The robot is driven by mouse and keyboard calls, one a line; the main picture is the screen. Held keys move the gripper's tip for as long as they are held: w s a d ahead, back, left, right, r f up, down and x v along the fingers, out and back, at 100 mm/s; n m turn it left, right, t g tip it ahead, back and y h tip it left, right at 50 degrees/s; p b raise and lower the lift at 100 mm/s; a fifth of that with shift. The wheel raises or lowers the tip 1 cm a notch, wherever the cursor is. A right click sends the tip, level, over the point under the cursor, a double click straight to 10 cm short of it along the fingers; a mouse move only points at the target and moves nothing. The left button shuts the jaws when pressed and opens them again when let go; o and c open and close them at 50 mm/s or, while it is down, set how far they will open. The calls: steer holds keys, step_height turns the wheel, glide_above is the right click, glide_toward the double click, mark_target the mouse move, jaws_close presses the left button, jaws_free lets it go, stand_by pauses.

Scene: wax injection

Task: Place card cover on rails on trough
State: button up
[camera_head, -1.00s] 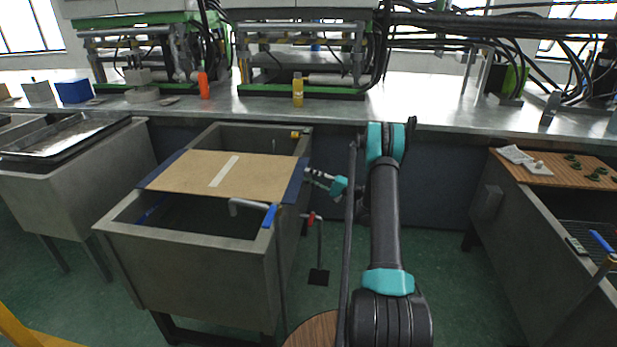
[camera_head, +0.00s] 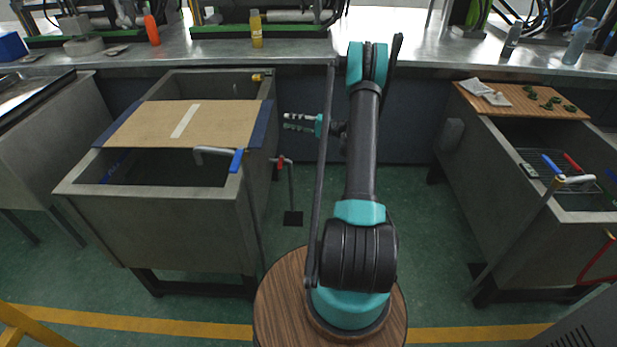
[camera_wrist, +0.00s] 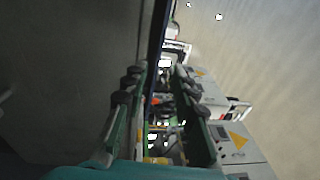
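The card cover (camera_head: 205,118) is a flat tan board with a pale strip in its middle. It lies flat across the rear part of the grey trough (camera_head: 150,222), between a blue left rail (camera_head: 122,119) and a blue right rail (camera_head: 263,124). How its edges sit on the rails is too small to tell. The front of the trough is uncovered. My gripper (camera_head: 287,121) is to the right of the trough, apart from the cover and right rail, with its fingers pointing left. In the wrist view, my gripper (camera_wrist: 155,78) has its two fingers apart with nothing between them.
A pipe with a blue handle (camera_head: 236,160) and a red-handled valve (camera_head: 281,161) stand by the trough's right side. A steel bench (camera_head: 300,52) with a yellow bottle (camera_head: 256,29) runs behind. Another trough (camera_head: 505,200) with a wooden board (camera_head: 522,101) is at right. Green floor lies between.

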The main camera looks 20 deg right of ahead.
steer(key=s+a+r+n+g+h, duration=0.1)
steer(key=s+a+r+g+h, duration=0.2)
steer(key=s+a, duration=0.4)
steer(key=s+a+r+n+h, duration=0.1)
steer(key=s+a+r+h, duration=0.25)
steer(key=s+h, duration=0.4)
steer(key=s+d+f+n+h, duration=0.1)
steer(key=s+d+f+h, duration=0.1)
steer(key=s, duration=1.1)
steer(key=s+d+f+n+h, duration=0.2)
steer(key=s+d+h, duration=0.2)
steer(key=s, duration=1)
steer(key=shift+d+f+h, duration=0.15)
steer(key=shift+f+h, duration=0.05)
steer(key=shift+h, duration=0.25)
